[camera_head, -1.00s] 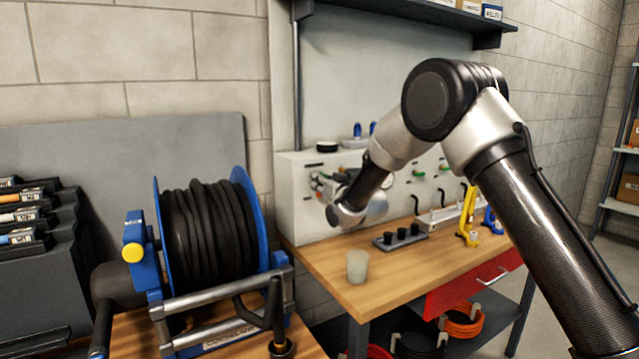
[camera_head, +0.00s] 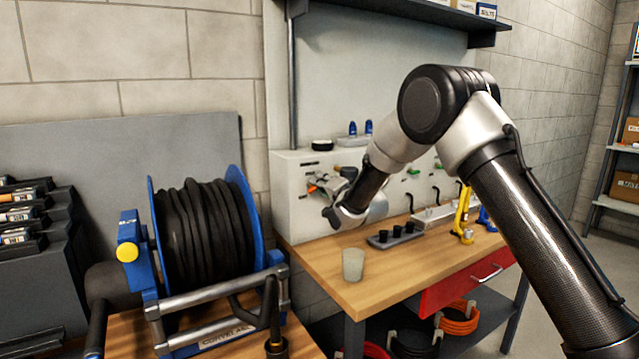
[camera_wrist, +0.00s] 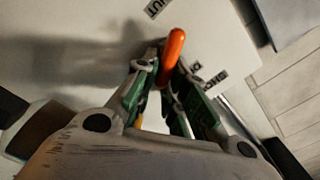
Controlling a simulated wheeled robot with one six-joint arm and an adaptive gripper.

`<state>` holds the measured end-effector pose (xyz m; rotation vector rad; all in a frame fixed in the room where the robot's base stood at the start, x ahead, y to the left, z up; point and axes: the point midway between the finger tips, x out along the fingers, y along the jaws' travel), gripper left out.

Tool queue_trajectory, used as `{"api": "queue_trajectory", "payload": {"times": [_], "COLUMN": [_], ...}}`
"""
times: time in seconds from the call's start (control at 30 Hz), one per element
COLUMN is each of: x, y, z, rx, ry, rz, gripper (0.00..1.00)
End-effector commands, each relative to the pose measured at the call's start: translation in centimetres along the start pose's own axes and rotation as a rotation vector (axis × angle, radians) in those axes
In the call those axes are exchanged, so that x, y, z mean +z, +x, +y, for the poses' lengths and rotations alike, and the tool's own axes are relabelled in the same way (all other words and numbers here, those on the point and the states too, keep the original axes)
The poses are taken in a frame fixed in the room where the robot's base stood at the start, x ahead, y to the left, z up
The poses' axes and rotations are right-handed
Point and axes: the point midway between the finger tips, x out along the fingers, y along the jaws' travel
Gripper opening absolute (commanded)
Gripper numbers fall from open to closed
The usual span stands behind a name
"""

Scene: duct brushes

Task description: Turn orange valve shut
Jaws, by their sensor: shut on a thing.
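The orange valve handle (camera_wrist: 174,52) stands out from the pale panel in the wrist view. Its free end points up, between a label ending in "UT" (camera_wrist: 157,8) at the top and another, partly covered label (camera_wrist: 215,82) at the lower right. My gripper (camera_wrist: 165,68) is shut on the orange valve handle, with its green-sided fingers around the lower part. In the head view the handle (camera_head: 311,188) is a small orange spot on the white panel (camera_head: 291,215), just left of my gripper (camera_head: 325,186). The valve's body is hidden.
Green handles (camera_head: 413,171) are to the right on the same panel. A translucent cup (camera_head: 352,264) and a dark block with black pegs (camera_head: 395,237) stand on the wooden bench (camera_head: 410,280) below. A blue hose reel (camera_head: 255,215) is at the left.

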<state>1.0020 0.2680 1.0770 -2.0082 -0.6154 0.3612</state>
Motion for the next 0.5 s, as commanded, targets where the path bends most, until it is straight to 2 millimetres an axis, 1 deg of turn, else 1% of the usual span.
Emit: {"api": "queue_trajectory", "payload": {"times": [0.2,0.5], "x": [0.00,0.15], "y": [-0.02,-0.02], "z": [0.57,1.07], "rx": [0.001,0.001], "ry": [0.196,0.403], "rz": [0.001,0.001], "gripper": [0.00,0.00]}}
